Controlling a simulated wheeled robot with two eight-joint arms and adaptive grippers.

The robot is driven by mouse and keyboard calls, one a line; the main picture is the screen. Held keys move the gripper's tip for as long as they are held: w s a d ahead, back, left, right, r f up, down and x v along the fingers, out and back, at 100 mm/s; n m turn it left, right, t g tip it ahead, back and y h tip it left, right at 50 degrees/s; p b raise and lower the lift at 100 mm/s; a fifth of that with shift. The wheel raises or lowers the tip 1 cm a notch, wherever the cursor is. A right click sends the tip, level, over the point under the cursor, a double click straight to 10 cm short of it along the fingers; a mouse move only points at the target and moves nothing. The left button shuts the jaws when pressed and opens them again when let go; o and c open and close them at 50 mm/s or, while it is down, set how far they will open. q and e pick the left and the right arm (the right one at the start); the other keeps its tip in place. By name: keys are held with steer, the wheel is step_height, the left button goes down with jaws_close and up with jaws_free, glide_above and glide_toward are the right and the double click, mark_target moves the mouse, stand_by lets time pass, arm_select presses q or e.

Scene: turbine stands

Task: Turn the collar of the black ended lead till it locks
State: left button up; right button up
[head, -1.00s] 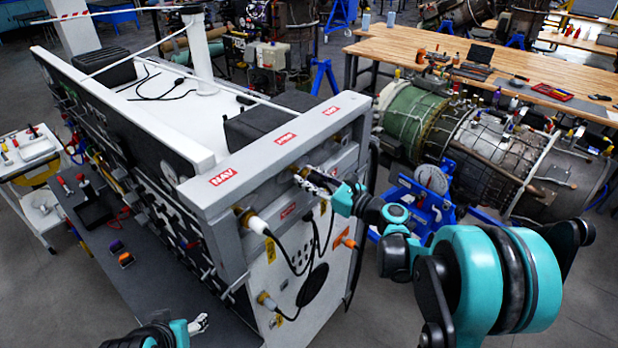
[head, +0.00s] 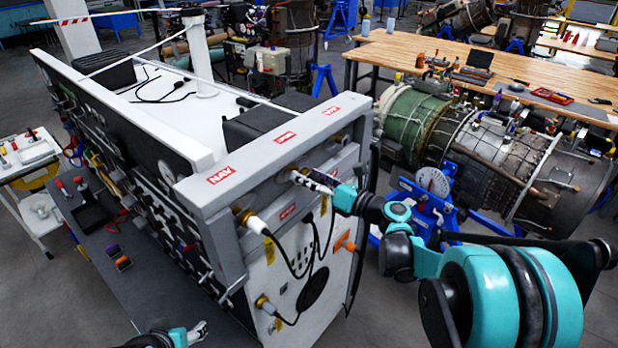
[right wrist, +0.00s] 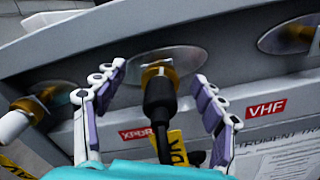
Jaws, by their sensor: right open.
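The black ended lead (right wrist: 160,108) runs up to a brass collar (right wrist: 158,76) on an oval metal socket plate in the right wrist view. My right gripper (right wrist: 158,88) is open, with one finger on each side of the collar and visible gaps between. In the head view my right gripper (head: 312,180) reaches the upper socket on the cart's end panel and hides most of that collar. My left gripper (head: 198,332) is at the bottom edge, away from the panel; its finger opening is too small to judge.
A white ended lead with a brass collar (right wrist: 44,104) sits in the socket to the left. An empty-looking oval socket (right wrist: 290,36) is at the right. Red XPDR and VHF labels are on the panel below. A blue engine stand (head: 425,205) stands right of the cart.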

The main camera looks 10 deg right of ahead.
mark_target(322, 182)
stand_by(0.3)
steer(key=shift+v, duration=2.5)
steer(key=shift+c, duration=0.2)
steer(key=c, duration=0.4)
steer(key=shift+o, duration=0.2)
steer(key=shift+s+d+n, duration=0.45)
steer(key=shift+n, duration=0.65)
steer(key=n, duration=0.1)
steer(key=s+d+n+p, duration=0.1)
steer(key=n, duration=0.1)
steer(key=shift+s, duration=0.15)
steer(key=x, duration=0.6)
steer(key=shift+s+f, duration=0.1)
steer(key=shift+f, duration=0.1)
steer(key=shift+x, duration=1.05)
